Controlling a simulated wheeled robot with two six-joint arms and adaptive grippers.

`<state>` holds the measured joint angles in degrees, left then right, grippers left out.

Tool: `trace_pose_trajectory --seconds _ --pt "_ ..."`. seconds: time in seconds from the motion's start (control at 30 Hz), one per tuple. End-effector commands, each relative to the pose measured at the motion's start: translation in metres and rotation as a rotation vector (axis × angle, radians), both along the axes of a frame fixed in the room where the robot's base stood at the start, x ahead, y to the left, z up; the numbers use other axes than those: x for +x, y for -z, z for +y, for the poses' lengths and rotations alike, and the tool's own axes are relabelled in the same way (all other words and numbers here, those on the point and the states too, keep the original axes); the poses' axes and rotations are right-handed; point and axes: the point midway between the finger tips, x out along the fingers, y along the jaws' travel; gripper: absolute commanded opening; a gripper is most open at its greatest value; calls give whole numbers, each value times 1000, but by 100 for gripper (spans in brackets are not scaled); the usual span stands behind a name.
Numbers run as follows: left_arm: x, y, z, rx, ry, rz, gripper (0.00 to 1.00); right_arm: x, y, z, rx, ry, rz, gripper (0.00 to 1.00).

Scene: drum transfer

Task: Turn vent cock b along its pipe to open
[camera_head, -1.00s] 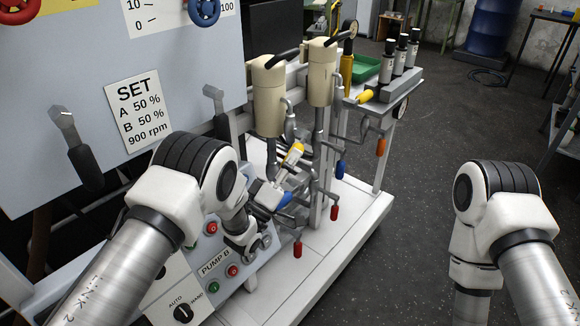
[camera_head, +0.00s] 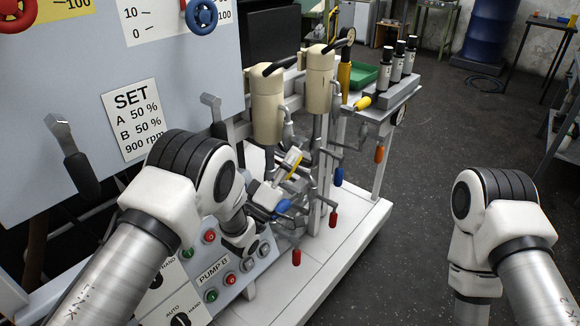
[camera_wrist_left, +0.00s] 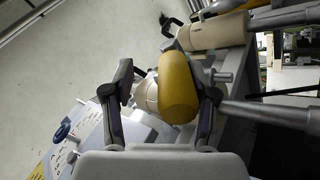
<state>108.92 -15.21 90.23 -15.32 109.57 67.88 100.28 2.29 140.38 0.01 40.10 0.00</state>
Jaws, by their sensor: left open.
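A yellow grip (camera_wrist_left: 178,88) lies between the two fingers of my left gripper (camera_wrist_left: 168,82) in the left wrist view. The fingers stand apart, one on each side of it. In the head view my left gripper (camera_head: 282,182) is among the pipes in front of the two cream cylinders, and the yellow grip (camera_head: 294,160) shows partly beside its fingers. I cannot read a label that says which cock is vent cock b. A blue grip (camera_head: 283,206) is just below the gripper. My right gripper is out of view; only the right arm shows.
Cream cylinders (camera_head: 267,103) stand close behind the gripper. Red grips (camera_head: 333,218), another blue grip (camera_head: 339,176) and an orange grip (camera_head: 379,154) hang nearby. The Pump B panel (camera_head: 216,268) is below my left wrist. Dark floor at right is free.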

Motion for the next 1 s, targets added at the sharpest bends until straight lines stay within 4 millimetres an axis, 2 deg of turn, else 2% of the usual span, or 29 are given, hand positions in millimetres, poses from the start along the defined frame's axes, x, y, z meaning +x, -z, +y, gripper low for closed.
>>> trace_pose_trajectory --seconds 0.03,0.2,0.4,0.6,0.63,0.73,1.0 --pt "0 -16 0 -1 1 -11 56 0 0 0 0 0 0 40" --pt "0 -58 -1 -3 2 -15 56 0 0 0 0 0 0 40" --pt "0 -82 -2 -4 6 -17 56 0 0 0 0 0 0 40" --pt "0 -86 -2 -6 6 -23 56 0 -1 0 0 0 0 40" --pt "0 -78 -1 -2 4 -2 56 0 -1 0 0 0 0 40" --pt "-1 -78 0 -2 4 -2 56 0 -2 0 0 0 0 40" --pt "-19 -76 12 1 5 6 56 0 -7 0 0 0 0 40"
